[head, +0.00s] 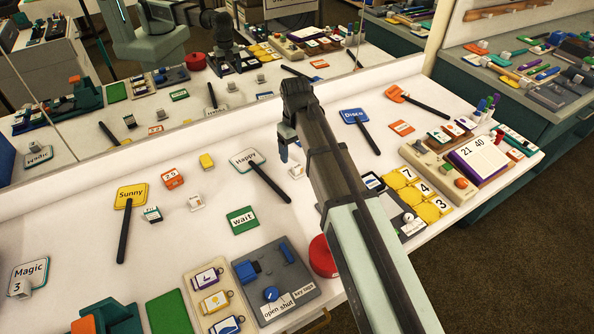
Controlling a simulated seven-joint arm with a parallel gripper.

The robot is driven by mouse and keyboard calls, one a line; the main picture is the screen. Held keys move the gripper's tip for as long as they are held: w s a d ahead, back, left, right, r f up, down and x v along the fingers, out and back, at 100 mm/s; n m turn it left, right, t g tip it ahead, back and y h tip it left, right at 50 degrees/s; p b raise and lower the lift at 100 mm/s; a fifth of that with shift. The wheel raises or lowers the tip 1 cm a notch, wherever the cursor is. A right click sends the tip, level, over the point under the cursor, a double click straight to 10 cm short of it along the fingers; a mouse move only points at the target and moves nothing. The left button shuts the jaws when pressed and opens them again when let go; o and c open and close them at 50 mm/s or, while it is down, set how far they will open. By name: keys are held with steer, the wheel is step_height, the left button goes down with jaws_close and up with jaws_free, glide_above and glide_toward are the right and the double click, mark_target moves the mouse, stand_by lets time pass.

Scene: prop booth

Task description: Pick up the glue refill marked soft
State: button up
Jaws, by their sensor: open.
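I cannot make out a glue refill marked soft in the head view; no label that I can read says soft. My gripper (285,154) points down over the back middle of the white table (335,110), and its fingers are small and dark here. A small white piece (296,172) lies just below and right of the fingertips, apart from them as far as I can tell. Another small pale piece (195,202) lies further left, its marking too small to read. My arm hides part of the table's middle.
Paddle signs "Sunny" (131,197), "Happy" (247,160) and "Disco" (355,116) lie about. A green "wait" card (242,219), grey switch panel (302,297), red round tin (323,257) and yellow number tiles (420,188) are in front. A mirror (60,130) runs along the back.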

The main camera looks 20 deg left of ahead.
mark_target(296, 165)
steer(key=shift+s+d+f, duration=0.1)
steer(key=shift+s+f, duration=0.05)
steer(key=shift+f, duration=3.15)
steer(key=c, duration=1.1)
steer(key=shift+c, duration=0.2)
steer(key=shift+r, duration=0.15)
